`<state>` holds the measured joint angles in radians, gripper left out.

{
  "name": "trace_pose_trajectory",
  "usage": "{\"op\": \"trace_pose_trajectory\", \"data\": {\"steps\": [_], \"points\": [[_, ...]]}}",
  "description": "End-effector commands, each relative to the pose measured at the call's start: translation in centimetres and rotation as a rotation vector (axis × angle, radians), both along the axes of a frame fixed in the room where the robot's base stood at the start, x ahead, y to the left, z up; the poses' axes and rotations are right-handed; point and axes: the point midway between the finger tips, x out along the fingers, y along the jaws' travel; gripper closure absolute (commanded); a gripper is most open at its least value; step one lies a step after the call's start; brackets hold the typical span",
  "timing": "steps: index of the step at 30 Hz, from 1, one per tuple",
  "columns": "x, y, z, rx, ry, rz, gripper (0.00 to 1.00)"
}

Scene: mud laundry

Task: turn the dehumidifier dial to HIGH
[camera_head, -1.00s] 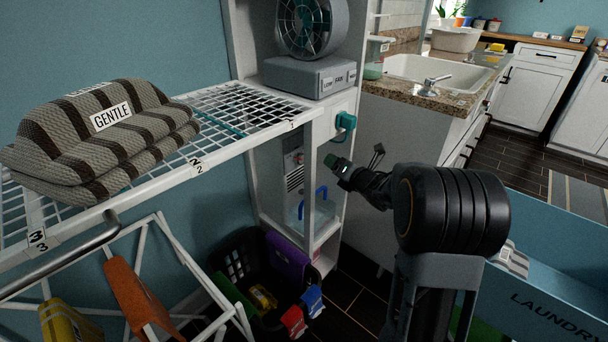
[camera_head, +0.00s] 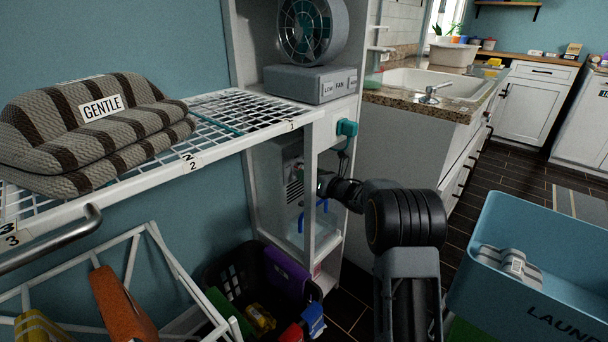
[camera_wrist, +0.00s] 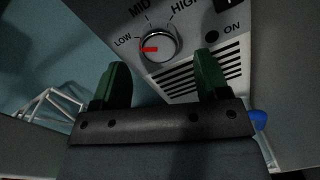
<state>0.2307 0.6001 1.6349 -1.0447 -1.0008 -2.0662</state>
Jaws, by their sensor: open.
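The dehumidifier (camera_head: 293,180) stands on a shelf in the white cabinet below the fan, partly hidden by the cabinet post and my arm. In the wrist view its dial (camera_wrist: 156,46) is a round silver knob with a red pointer mark. The mark points left, close to the LOW label; MID is above and HIGH is at upper right. My gripper (camera_wrist: 158,85) is open with green fingertips, one on each side below the dial, apart from it and holding nothing. In the head view my gripper (camera_head: 322,184) reaches the cabinet opening.
A vent grille (camera_wrist: 190,75) and an ON mark lie right of the dial. A white cabinet post (camera_head: 309,190) stands close to my gripper. A fan (camera_head: 312,30) sits above, a teal plug (camera_head: 346,128) at right, a black basket (camera_head: 225,275) below.

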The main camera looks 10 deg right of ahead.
Motion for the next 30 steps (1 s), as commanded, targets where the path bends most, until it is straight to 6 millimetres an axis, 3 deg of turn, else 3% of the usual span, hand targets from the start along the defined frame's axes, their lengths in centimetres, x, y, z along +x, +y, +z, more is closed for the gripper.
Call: {"op": "trace_pose_trajectory", "data": {"steps": [9,21,30], "points": [[2.6,1.7,0.0,0.0,0.0,0.0,0.31],[2.9,2.0,0.0,0.0,0.0,-0.001,0.32],[2.9,1.9,0.0,0.0,0.0,-0.001,0.61]]}}
